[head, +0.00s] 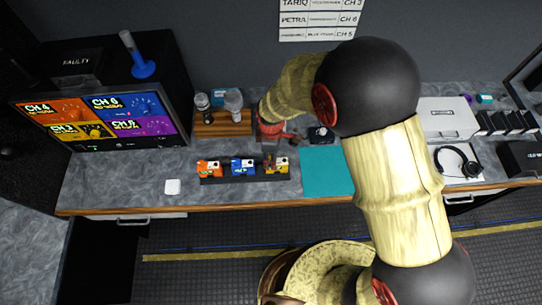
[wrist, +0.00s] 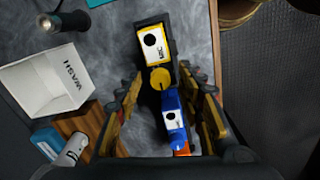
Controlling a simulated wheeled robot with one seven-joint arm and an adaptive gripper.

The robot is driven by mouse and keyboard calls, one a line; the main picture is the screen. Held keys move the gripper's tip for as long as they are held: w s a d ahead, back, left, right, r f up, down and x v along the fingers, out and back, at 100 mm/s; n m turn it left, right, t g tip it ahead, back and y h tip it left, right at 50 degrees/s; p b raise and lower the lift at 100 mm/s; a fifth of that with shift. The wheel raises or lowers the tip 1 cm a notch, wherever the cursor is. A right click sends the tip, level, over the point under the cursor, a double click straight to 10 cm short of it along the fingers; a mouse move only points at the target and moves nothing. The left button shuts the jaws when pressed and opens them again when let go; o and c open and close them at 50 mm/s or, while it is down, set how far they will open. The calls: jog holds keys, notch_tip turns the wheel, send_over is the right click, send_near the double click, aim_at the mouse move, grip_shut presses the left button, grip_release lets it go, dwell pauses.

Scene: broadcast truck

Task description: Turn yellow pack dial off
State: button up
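The yellow pack (head: 279,166) stands at the right end of a dark rack (head: 245,180) on the counter, beside the blue pack (head: 243,168) and the orange pack (head: 208,169). In the wrist view the yellow pack (wrist: 152,45) shows a round yellow dial (wrist: 160,78) near the blue pack (wrist: 172,118). My gripper (wrist: 163,80) is open, its fingers spread on either side of the dial, with nothing visibly held. I cannot tell how high the fingertips are or read the dial's setting.
A monitor (head: 100,117) stands left, a teal mat (head: 325,172) right, headphones (head: 457,161) farther right.

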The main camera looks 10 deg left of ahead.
notch_tip(320, 180, up, 12)
dwell(0.6)
dwell(0.5)
jog(key=s+d+r+m+t+b, duration=0.2)
jog(key=s+d+r+m+b, duration=0.1)
jog(key=d, duration=0.6)
jog(key=s+d+r+m+t+b, duration=0.1)
jog(key=s+d+r+m+b, duration=0.1)
jog(key=s+d+m+b, duration=0.4)
jog(key=s+d+r+m+t+b, duration=0.2)
jog(key=s+d+m+b, duration=0.3)
jog(key=d+m, duration=0.4)
jog(key=d+r+b, duration=0.1)
jog(key=d, duration=0.2)
jog(key=shift+r+t, duration=0.3)
